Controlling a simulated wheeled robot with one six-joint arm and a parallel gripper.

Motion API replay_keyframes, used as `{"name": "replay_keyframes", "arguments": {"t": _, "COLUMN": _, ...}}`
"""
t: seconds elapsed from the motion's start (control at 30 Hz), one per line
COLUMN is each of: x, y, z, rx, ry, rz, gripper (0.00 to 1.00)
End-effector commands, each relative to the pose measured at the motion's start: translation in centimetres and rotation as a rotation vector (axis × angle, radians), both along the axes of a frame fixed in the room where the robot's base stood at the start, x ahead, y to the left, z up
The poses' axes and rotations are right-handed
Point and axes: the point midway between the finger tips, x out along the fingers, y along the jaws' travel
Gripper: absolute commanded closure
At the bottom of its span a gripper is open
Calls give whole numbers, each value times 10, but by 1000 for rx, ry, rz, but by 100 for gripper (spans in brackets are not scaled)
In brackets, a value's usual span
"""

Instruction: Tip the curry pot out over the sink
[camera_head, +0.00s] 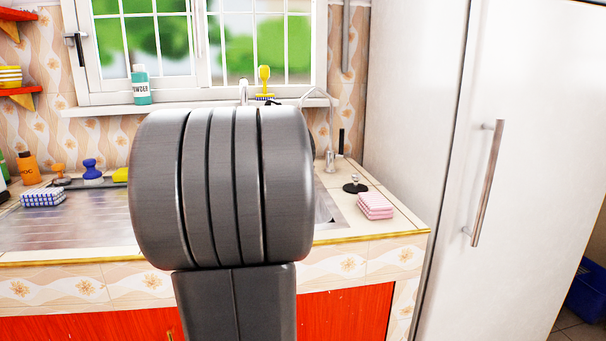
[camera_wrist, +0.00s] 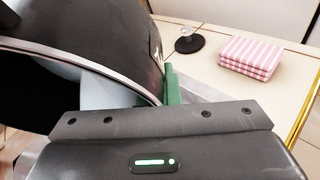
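The curry pot (camera_wrist: 105,28) fills the upper left of the wrist view as a dark, scuffed pot with a pale metal rim. It is tilted, and its dark opening faces the lower left. No curry shows in the visible part of its inside. My gripper (camera_wrist: 145,88) is at the rim, with a green finger against the outside and a pale finger at the inner side; it appears shut on the rim. In the head view my arm hides the pot, the gripper and most of the sink (camera_head: 326,208), whose right edge shows beside the arm.
A tap (camera_head: 330,160) stands behind. The window sill (camera_head: 190,108) holds a powder bottle (camera_head: 140,85). A white fridge (camera_head: 520,150) bounds the right. Bottles stand at the left.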

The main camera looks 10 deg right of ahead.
Motion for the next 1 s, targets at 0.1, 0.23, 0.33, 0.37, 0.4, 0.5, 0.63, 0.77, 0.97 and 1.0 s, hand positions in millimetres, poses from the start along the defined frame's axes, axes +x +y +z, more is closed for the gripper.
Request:
{"name": "replay_keyframes", "arguments": {"t": 0.1, "x": 0, "y": 0, "z": -1, "rx": -12, "ry": -18, "rz": -1, "gripper": 100}}
{"name": "replay_keyframes", "arguments": {"t": 0.23, "x": 0, "y": -1, "z": -1, "rx": -24, "ry": -31, "rz": -1, "gripper": 100}}
{"name": "replay_keyframes", "arguments": {"t": 0.33, "x": 1, "y": -1, "z": -1, "rx": -36, "ry": -41, "rz": 0, "gripper": 100}}
{"name": "replay_keyframes", "arguments": {"t": 0.37, "x": 1, "y": -1, "z": -1, "rx": -38, "ry": -45, "rz": 0, "gripper": 100}}
{"name": "replay_keyframes", "arguments": {"t": 0.4, "x": 1, "y": -1, "z": -1, "rx": -43, "ry": -48, "rz": 0, "gripper": 100}}
{"name": "replay_keyframes", "arguments": {"t": 0.5, "x": 1, "y": -2, "z": -1, "rx": -52, "ry": -59, "rz": 0, "gripper": 100}}
{"name": "replay_keyframes", "arguments": {"t": 0.63, "x": 1, "y": -2, "z": -1, "rx": -66, "ry": -72, "rz": 0, "gripper": 100}}
{"name": "replay_keyframes", "arguments": {"t": 0.77, "x": 2, "y": -2, "z": -1, "rx": -78, "ry": -84, "rz": -1, "gripper": 100}}
{"name": "replay_keyframes", "arguments": {"t": 0.97, "x": 2, "y": -3, "z": -1, "rx": -100, "ry": -105, "rz": 0, "gripper": 100}}
{"name": "replay_keyframes", "arguments": {"t": 1.0, "x": 3, "y": -3, "z": -1, "rx": -103, "ry": -109, "rz": 0, "gripper": 100}}
